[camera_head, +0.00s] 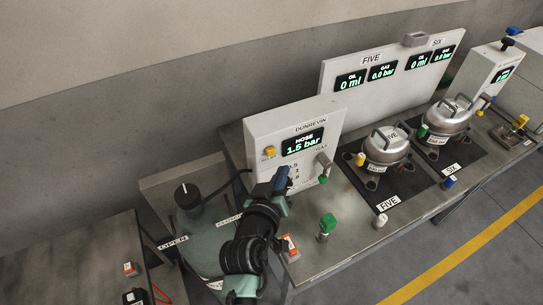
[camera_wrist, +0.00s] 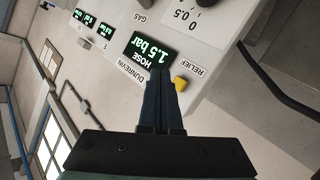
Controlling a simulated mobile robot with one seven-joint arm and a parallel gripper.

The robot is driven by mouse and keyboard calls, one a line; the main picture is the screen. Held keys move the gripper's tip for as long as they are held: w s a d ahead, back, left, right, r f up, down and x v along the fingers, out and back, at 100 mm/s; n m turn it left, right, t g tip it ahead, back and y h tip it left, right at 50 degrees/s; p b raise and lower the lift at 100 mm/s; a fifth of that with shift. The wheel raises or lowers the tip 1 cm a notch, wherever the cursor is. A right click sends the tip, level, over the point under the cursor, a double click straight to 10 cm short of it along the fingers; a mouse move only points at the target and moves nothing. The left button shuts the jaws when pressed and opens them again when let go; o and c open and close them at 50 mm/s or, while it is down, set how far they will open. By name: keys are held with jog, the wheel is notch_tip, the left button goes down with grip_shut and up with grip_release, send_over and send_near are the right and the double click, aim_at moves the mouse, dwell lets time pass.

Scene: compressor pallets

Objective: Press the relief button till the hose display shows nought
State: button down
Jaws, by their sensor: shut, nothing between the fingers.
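The hose display (camera_head: 303,143) on the white Dunrevin panel (camera_head: 262,127) reads 1.5 bar. The same hose display (camera_wrist: 150,49) shows upside down in the wrist view, also at 1.5 bar. The yellow relief button (camera_head: 269,152) is at the left of the display on the panel's face. In the wrist view the relief button (camera_wrist: 180,84) is just right of my fingertips, under the RELIEF label. My gripper (camera_head: 281,178) is shut and empty, in front of the lower panel. In the wrist view my gripper's fingers (camera_wrist: 161,75) point towards the panel; contact with the button cannot be seen.
Compressors FIVE (camera_head: 386,146) and SIX (camera_head: 447,118) stand on dark mats to the right. A green-capped fitting (camera_head: 327,225) stands on the bench before the panel. A dark hose (camera_head: 228,181) runs from the panel's left to a grey-green cylinder (camera_head: 188,196).

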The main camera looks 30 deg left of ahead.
jog(key=shift+w+a+b, duration=0.65)
jog(key=shift+w+a, duration=0.25)
jog(key=shift+a, duration=0.3)
dwell(1.2)
jog(key=shift+w+a+b, duration=0.25)
jog(key=shift+a+b, duration=0.05)
jog(key=shift+w+a+r+b, duration=0.1)
jog(key=shift+w+a+b, duration=0.25)
jog(key=shift+a, duration=0.1)
dwell(1.9)
jog(key=shift+s, duration=0.1)
jog(key=shift+s+d+p, duration=0.4)
jog(key=shift+s+d, duration=0.15)
jog(key=shift+d, duration=0.25)
jog(key=shift+d, duration=0.1)
jog(key=shift+s+d+p, duration=0.6)
jog(key=shift+s+d, duration=0.15)
jog(key=shift+d, duration=0.2)
jog(key=shift+s+d+p, duration=0.55)
jog(key=shift+s+d, duration=0.2)
jog(key=shift+d, duration=0.15)
